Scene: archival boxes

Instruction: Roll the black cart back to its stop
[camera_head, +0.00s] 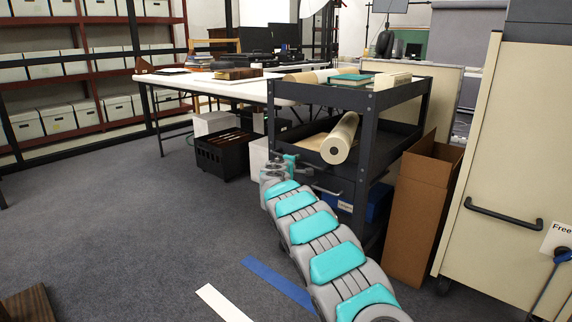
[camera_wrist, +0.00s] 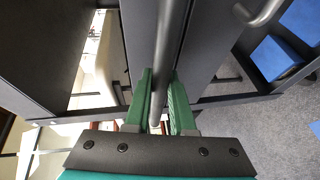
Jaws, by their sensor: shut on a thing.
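The black cart (camera_head: 397,97) stands right of centre in the head view, with its shelves loaded. My gripper (camera_head: 291,163) is at its near left side, at about the height of its middle shelf. In the wrist view my gripper (camera_wrist: 160,97) has its green fingers on both sides of a grey bar (camera_wrist: 168,40) on the cart and is shut on it. My arm hides part of the cart's lower side and the floor by it. I cannot tell which thing is the stop.
A tall brown carton (camera_head: 423,210) and a cream cabinet (camera_head: 510,170) stand close on the right. A white table (camera_head: 205,85) and black crate (camera_head: 222,153) are behind. A blue strip (camera_head: 277,284) and white strip (camera_head: 222,304) lie on the floor.

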